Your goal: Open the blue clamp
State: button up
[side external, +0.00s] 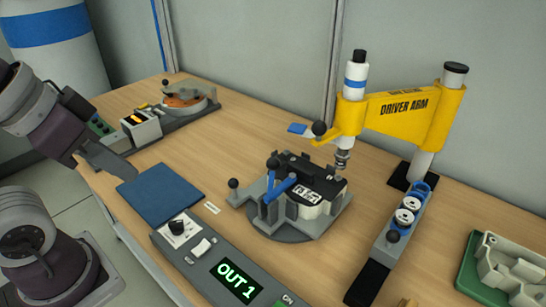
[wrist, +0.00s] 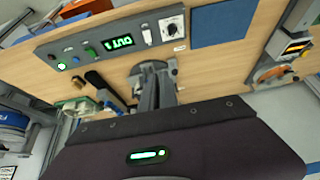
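The blue clamp (side external: 281,187) is on the grey fixture (side external: 262,222) at the middle of the table in the side external view. Its blue lever slants up to the right beside a black and white part (side external: 312,190) seated in the fixture; a shorter blue piece stands upright behind it. I cannot tell how tightly it bears on the part. My gripper (side external: 122,168) is at the left, above the table near the blue pad and well apart from the clamp. Its grey fingers also show in the wrist view (wrist: 158,72), but their gap is unclear. The clamp is not clear there.
A yellow driver arm (side external: 400,112) stands behind and right of the fixture. A control panel (side external: 207,251) reading "OUT 1" lies in front. The blue pad (side external: 160,193) is flat at left. A feeder (side external: 405,222) and a green tray (side external: 480,262) are at right.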

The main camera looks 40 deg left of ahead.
jog(key=o, duration=0.7)
jog(key=shift+g, duration=0.5)
jog(key=w, duration=0.1)
jog(key=w+r, duration=0.1)
jog(key=w, duration=0.2)
jog(key=shift+d+r, duration=0.3)
jog(key=shift+r, duration=0.1)
jog(key=shift+m+g, duration=0.4)
jog(key=shift+g, duration=0.2)
jog(key=w, duration=0.3)
jog(key=w+d, duration=0.1)
jog(key=w, duration=0.1)
jog(key=shift+w+r, duration=0.1)
jog(key=shift+r, duration=0.15)
jog(key=m+g, duration=0.1)
jog(key=g, duration=0.2)
send_over(272, 170)
jog(key=a, duration=0.1)
jog(key=f, duration=0.8)
jog(key=shift+w+f, duration=0.3)
jog(key=shift+g, duration=0.3)
notch_tip(272, 170, down, 7)
jog(key=shift+w+d+r, duration=0.1)
jog(key=shift+d+r, duration=0.05)
jog(key=shift+f, duration=0.4)
grip_shut()
